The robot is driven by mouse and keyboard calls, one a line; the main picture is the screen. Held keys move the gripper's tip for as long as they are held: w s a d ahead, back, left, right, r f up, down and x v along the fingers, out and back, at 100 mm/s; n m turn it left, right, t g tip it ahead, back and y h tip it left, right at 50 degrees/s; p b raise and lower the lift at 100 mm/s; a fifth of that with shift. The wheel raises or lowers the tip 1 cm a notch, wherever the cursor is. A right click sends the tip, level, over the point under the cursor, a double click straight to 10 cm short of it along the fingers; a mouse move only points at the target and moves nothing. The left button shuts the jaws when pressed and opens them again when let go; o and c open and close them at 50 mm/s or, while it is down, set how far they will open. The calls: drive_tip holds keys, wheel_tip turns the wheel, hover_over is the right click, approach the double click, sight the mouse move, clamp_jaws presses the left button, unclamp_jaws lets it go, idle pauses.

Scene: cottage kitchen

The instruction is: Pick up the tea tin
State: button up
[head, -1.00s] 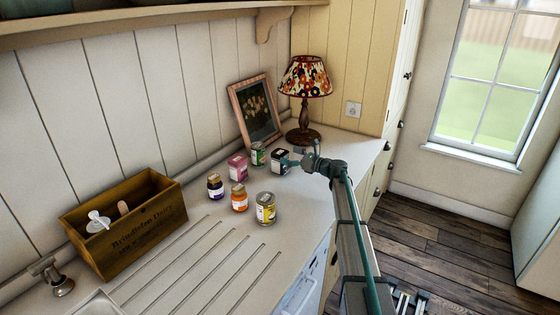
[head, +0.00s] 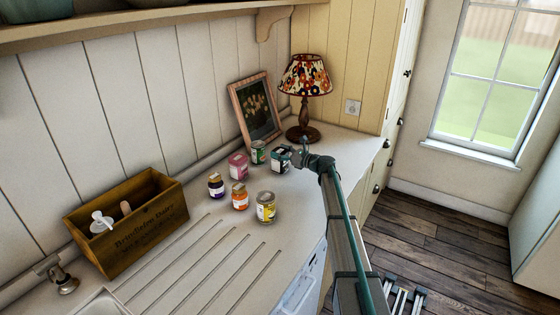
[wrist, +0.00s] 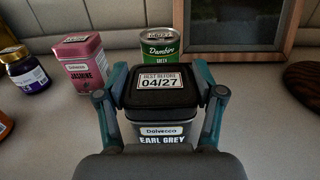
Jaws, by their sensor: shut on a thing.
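The Earl Grey tea tin (wrist: 158,95) is a square dark tin with a black lid and a pale "04/27" date label on top. It stands upright, and in the head view the tin (head: 281,161) is on the counter near the lamp. My gripper (wrist: 161,84) has one teal finger on each side of it and is shut on it. In the head view my gripper (head: 288,157) reaches the tin from the right and partly covers it. The tin's lower front is hidden behind my gripper's body in the wrist view.
A pink Jasmine tin (head: 237,166) and a green can (head: 258,153) stand close left of the held tin. Jars (head: 216,186) (head: 239,197) and a yellow-labelled can (head: 265,207) stand nearer. A lamp (head: 303,110) and picture frame (head: 255,112) are behind.

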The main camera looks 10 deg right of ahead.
drive_tip(key=shift+c, duration=0.8)
drive_tip(key=shift+r, duration=0.15)
